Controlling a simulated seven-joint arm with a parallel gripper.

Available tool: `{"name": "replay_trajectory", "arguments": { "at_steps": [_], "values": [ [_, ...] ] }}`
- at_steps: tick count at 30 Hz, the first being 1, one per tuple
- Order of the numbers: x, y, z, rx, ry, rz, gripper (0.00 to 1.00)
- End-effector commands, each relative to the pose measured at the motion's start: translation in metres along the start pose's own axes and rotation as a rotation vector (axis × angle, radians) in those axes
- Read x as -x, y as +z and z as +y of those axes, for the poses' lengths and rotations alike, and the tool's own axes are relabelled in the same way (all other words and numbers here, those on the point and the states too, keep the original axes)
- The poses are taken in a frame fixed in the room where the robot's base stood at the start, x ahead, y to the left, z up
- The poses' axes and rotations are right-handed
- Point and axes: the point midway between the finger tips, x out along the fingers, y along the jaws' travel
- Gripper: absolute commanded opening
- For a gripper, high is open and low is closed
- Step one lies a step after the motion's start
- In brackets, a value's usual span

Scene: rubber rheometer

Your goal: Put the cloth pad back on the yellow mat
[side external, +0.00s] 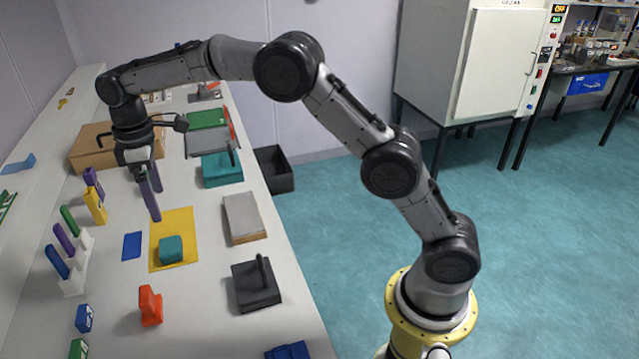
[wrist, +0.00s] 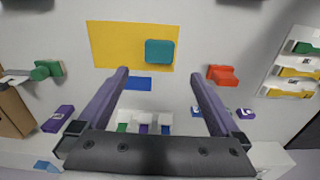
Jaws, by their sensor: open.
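The yellow mat (side external: 184,225) lies flat on the bench, and it also shows in the wrist view (wrist: 112,45). A teal, rounded block-like pad (side external: 171,249) sits on the mat towards one corner, clear in the wrist view (wrist: 160,51). It appears to be the cloth pad. My gripper (side external: 156,205) is open and empty above the bench, by the mat's far edge in the side view. In the wrist view its two purple fingers (wrist: 158,77) are spread wide, and the teal pad lies beyond their tips. Nothing is between the fingers at their height.
A flat blue piece (side external: 132,246) lies beside the mat. A white rack (side external: 76,265) with several coloured handles stands left. An orange-red block (side external: 150,305), a black handled block (side external: 257,285) and a grey-topped slab (side external: 243,217) lie around. A cardboard box (side external: 90,150) is behind my gripper.

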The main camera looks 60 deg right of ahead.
Motion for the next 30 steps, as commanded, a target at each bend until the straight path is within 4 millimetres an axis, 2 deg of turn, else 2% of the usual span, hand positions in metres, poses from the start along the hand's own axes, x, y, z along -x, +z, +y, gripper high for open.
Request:
{"name": "replay_trajectory", "arguments": {
  "at_steps": [1,5,9,15,18,22,27,30],
  "values": [
    [0.015,0.009,-0.002,-0.021,0.011,0.016,1.0],
    [0.055,0.045,-0.013,-0.105,0.039,0.063,1.0],
    [0.092,0.095,-0.033,-0.215,0.071,0.122,1.0],
    [0.123,0.171,-0.071,-0.369,0.113,0.212,1.0],
    [0.127,0.208,-0.093,-0.445,0.131,0.258,1.0],
    [0.123,0.255,-0.123,-0.543,0.152,0.321,1.0],
    [0.102,0.304,-0.158,-0.657,0.173,0.395,1.0],
    [0.088,0.323,-0.172,-0.703,0.18,0.427,1.0]
  ]
}}
